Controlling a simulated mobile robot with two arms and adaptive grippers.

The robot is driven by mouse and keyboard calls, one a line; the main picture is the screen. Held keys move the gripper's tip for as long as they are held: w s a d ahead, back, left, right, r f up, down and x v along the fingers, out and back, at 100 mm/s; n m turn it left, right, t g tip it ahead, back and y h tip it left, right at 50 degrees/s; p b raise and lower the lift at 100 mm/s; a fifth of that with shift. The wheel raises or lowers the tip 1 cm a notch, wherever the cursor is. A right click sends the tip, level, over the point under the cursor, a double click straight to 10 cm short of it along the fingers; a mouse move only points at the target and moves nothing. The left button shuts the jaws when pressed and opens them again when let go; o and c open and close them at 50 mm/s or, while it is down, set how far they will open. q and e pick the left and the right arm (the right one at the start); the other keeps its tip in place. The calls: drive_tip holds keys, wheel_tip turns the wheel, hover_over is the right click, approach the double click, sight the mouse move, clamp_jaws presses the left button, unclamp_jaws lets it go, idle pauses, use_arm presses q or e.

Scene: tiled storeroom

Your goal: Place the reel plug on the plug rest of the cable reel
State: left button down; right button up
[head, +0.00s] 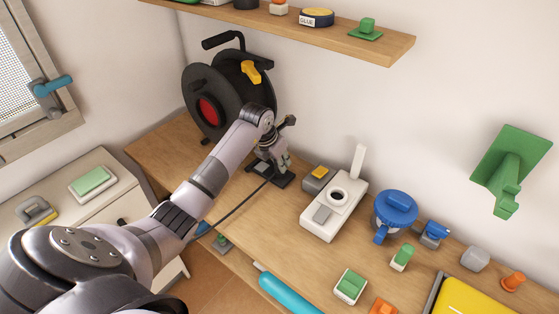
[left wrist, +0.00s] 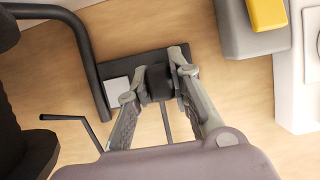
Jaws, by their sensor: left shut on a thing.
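The cable reel (head: 212,112), black with a red centre and a yellow grip, stands upright at the back left of the wooden bench. Beside its foot is a flat black plate with a light grey pad, which I take for the plug rest (head: 261,167); the plate also shows in the left wrist view (left wrist: 120,68). My left gripper (head: 279,160) is over the plate. In the left wrist view the gripper (left wrist: 157,84) is shut on the black reel plug (left wrist: 157,80), with its cable (left wrist: 167,124) trailing. Whether the plug touches the plate is hidden. My right gripper is out of view.
A grey box with a yellow top (head: 319,174) and a white device (head: 334,211) stand close right of the plate. A blue round item (head: 395,208) and small blocks lie further right. A shelf (head: 350,43) hangs above. The reel's black tube frame (left wrist: 84,55) is close left.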

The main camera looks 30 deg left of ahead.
use_arm(q)
drive_tip(key=c, duration=1.5)
unclamp_jaws()
drive_tip(key=shift+f, duration=0.1)
drive_tip(key=shift+o, duration=0.2)
drive_tip(key=shift+r, duration=0.4)
drive_tip(key=v, duration=1.1)
drive_tip(key=shift+s+r+b, duration=0.25)
drive_tip(key=shift+b, duration=0.15)
